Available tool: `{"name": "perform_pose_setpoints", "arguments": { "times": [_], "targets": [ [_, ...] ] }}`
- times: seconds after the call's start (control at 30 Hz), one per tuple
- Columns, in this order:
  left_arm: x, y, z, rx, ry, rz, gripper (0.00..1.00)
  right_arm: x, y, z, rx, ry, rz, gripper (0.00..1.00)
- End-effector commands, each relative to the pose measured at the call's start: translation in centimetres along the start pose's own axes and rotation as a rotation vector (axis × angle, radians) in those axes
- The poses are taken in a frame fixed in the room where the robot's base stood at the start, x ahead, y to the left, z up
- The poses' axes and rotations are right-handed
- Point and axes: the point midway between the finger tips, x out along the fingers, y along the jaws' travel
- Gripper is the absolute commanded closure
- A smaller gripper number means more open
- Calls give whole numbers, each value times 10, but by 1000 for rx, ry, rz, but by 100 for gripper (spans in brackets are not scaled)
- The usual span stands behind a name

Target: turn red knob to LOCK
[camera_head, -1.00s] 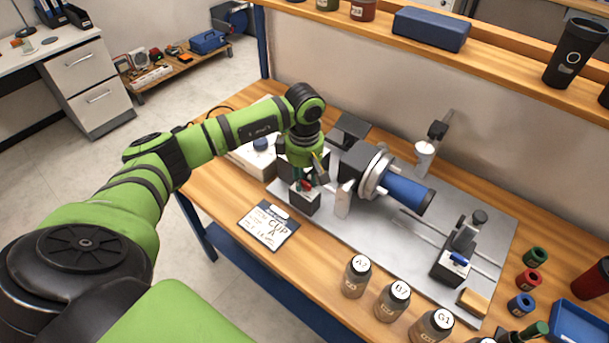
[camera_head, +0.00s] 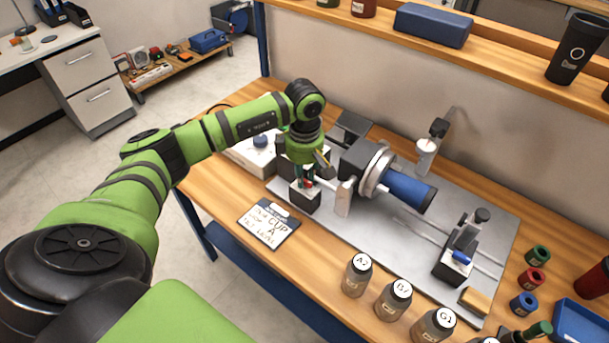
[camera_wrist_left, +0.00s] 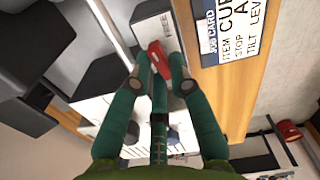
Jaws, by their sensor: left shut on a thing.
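The red knob (camera_head: 308,183) sits on top of a small dark box with a pale top (camera_head: 305,201) at the left end of the metal plate. My left gripper (camera_wrist_left: 161,66) points down over the box and is shut on the red knob, which shows as a red bar (camera_wrist_left: 158,52) between the green fingertips. The word FREE is readable on the box's pale top (camera_wrist_left: 152,20) beside the knob. I cannot see a LOCK mark; the fingers hide part of the top. My right gripper is not in view.
A chuck holding a blue cup (camera_head: 408,190) stands just right of my left gripper on the metal plate (camera_head: 390,245). A job card (camera_head: 269,225) lies in front of the box. Several labelled jars (camera_head: 357,275) line the front edge.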

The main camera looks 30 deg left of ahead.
Motion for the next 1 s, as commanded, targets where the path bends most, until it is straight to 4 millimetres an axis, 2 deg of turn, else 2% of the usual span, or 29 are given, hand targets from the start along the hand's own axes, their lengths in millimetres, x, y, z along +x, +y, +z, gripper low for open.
{"name": "perform_pose_setpoints", "arguments": {
  "times": [0.3,1.0],
  "targets": [
    [2,-1,0,-281,-3,2,100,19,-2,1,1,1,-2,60],
    [1,-4,-1,-944,-3,2,100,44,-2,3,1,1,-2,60]
  ]
}}
